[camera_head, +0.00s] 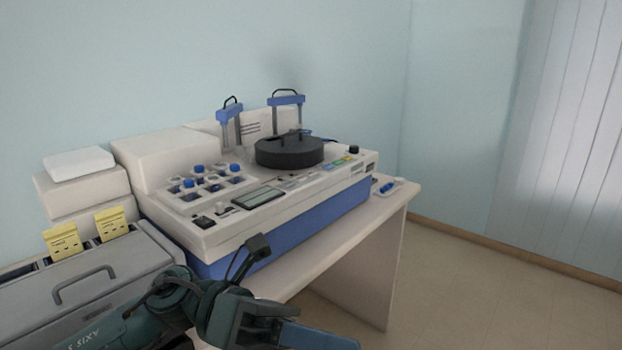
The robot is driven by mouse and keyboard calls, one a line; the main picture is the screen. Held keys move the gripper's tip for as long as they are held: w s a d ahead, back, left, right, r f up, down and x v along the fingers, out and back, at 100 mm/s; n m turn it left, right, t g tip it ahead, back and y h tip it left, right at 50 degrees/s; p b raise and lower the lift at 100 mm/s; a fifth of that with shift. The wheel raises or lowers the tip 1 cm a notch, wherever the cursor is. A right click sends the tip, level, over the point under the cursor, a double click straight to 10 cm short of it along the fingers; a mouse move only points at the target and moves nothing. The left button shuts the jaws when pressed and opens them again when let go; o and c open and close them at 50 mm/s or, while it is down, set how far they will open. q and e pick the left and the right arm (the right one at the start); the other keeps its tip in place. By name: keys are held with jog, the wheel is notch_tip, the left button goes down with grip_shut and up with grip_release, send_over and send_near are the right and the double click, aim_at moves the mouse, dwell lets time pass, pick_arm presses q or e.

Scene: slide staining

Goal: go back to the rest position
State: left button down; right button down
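My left arm comes in from the lower left, and its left gripper (318,337) is low in the head view, in front of the staining machine and over the front edge of the table. Its blue finger part points right, and I see nothing held in it. Whether the fingers are open or shut is not clear. My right gripper is not in view. The white and blue staining machine (330,203) stands on the table (350,245), behind and above the gripper, with a gap in the picture between them.
The machine carries a round dark unit (289,152), blue-capped vials (198,169) and a small screen (258,197). A small tray (392,187) lies at the table's right end. Floor at right is clear.

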pick_arm(q)
jog(key=w+a+f+n+t, duration=0.2)
jog(key=w+f+n+t, duration=0.3)
jog(key=n+t, duration=0.85)
jog(key=w+a+f+n+t, duration=0.4)
jog(key=n+t, duration=0.6)
jog(key=n, duration=0.6)
jog(key=s+a+f+n+y, duration=0.1)
jog(key=a+f+n+y, duration=0.2)
jog(key=f+n+y, duration=0.4)
jog(key=a+f+n+y, duration=0.3)
jog(key=f+n+y, duration=0.15)
jog(key=f, duration=0.55)
jog(key=s+a+f+n+g+y, duration=0.2)
jog(key=s+a+f+n+g, duration=0.2)
jog(key=s+f, duration=0.6)
jog(key=shift+f+n+g+y, duration=0.35)
jog(key=shift+f+n+g, duration=0.4)
jog(key=shift+f+n, duration=0.05)
jog(key=shift+a, duration=0.1)
